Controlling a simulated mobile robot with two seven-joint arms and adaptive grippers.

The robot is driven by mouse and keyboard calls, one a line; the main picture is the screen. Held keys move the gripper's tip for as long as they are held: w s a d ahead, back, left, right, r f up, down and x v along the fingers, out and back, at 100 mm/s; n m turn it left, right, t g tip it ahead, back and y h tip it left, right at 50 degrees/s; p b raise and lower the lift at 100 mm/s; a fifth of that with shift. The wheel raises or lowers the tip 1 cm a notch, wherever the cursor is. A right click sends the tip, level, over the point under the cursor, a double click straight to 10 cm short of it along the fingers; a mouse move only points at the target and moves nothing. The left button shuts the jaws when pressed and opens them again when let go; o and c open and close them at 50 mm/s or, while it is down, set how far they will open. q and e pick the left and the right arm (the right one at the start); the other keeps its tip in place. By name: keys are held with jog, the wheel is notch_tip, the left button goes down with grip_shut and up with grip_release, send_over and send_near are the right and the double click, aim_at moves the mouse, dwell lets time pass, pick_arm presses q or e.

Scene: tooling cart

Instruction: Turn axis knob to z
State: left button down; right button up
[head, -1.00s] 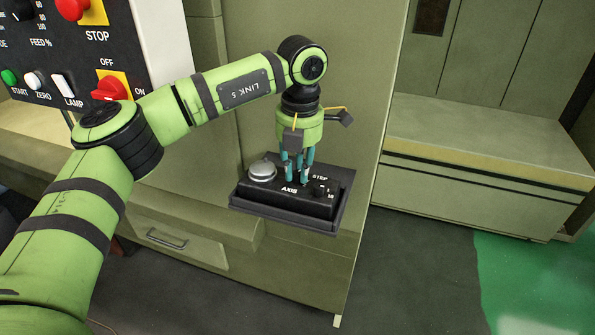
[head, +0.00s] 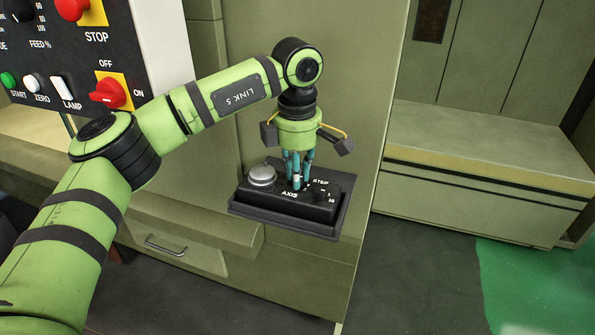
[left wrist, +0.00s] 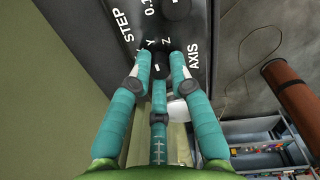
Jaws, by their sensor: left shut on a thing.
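The black control box (head: 268,198) marked AXIS and STEP sits on a dark tray on a ledge. My left gripper (head: 297,183) points down at it, its teal fingers closed around the axis knob. In the left wrist view the axis knob (left wrist: 161,68) shows dark between the fingertips, with a small white mark on it. The letters Y and Z are printed just beyond the fingertips. The fingers cover most of the knob, so I cannot tell which letter it points to. My right gripper is not in view.
A silver dome button (head: 262,176) stands left of the fingers on the box. The step knob (left wrist: 175,7) is close beyond the fingertips. A control panel (head: 50,60) with a red switch stands at the upper left. Floor lies open at the right.

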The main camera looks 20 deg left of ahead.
pick_arm(q)
jog(key=m, duration=0.6)
jog(key=shift+m, duration=0.4)
dwell(0.3)
jog(key=c, duration=1.1)
grip_release()
jog(key=shift+c, duration=0.2)
jog(key=shift+r, duration=0.15)
notch_tip(320, 180, up, 12)
jog(key=shift+s, duration=0.25)
jog(key=shift+a, duration=0.1)
